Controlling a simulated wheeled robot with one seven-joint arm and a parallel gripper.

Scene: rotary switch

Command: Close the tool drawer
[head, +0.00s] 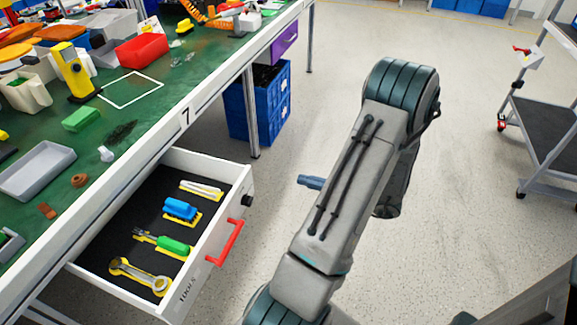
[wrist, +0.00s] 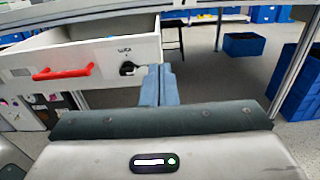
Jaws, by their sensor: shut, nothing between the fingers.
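The tool drawer (head: 238,200) is open, pulled out from under the green workbench in the head view. It holds a wrench, a green-handled tool, a blue tool and a pale tool. Its front has a red handle (head: 227,242) and a black rotary knob (head: 247,200). In the wrist view the drawer front (wrist: 100,55) is at the upper left, with the red handle (wrist: 63,73) and the knob (wrist: 128,69). My gripper (head: 302,180) is shut and empty. Its blue fingers (wrist: 160,70) appear just right of the knob in the wrist view; contact cannot be told.
The green workbench (head: 100,155) runs along the left, crowded with bins and tools. Blue crates (head: 262,105) and a bench leg (head: 251,115) stand beyond the drawer. A grey trolley (head: 545,130) stands at the right. The floor between is clear.

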